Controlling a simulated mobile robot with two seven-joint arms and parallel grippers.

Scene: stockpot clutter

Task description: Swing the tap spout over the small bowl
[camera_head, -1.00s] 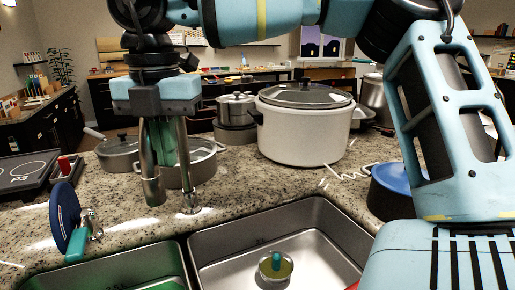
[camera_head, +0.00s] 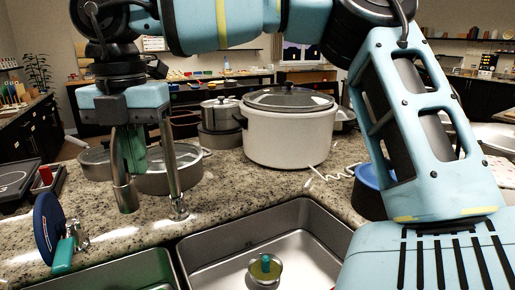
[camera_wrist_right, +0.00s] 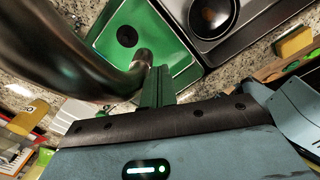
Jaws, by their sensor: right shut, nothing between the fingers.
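The metal tap stands behind the sink, its upright (camera_head: 184,175) rising behind my right gripper. The spout's lower end (camera_head: 123,192) hangs left of the upright, over the counter in the head view. My right gripper (camera_head: 136,165) is shut and empty, its green fingers beside the spout's hanging leg. In the right wrist view the big dark spout (camera_wrist_right: 80,65) curves to its end close beside the green fingers (camera_wrist_right: 156,85); I cannot tell if they touch. The small bowl (camera_head: 277,279) sits in the right basin, right of the spout. My left gripper is out of view.
The right basin (camera_head: 215,255) and left basin (camera_head: 125,275) lie in front. A blue disc (camera_head: 46,228) stands on the left counter. A white slow cooker (camera_head: 288,138), pans (camera_head: 175,178) and a blue-lidded pot (camera_head: 366,185) stand behind and to the right.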

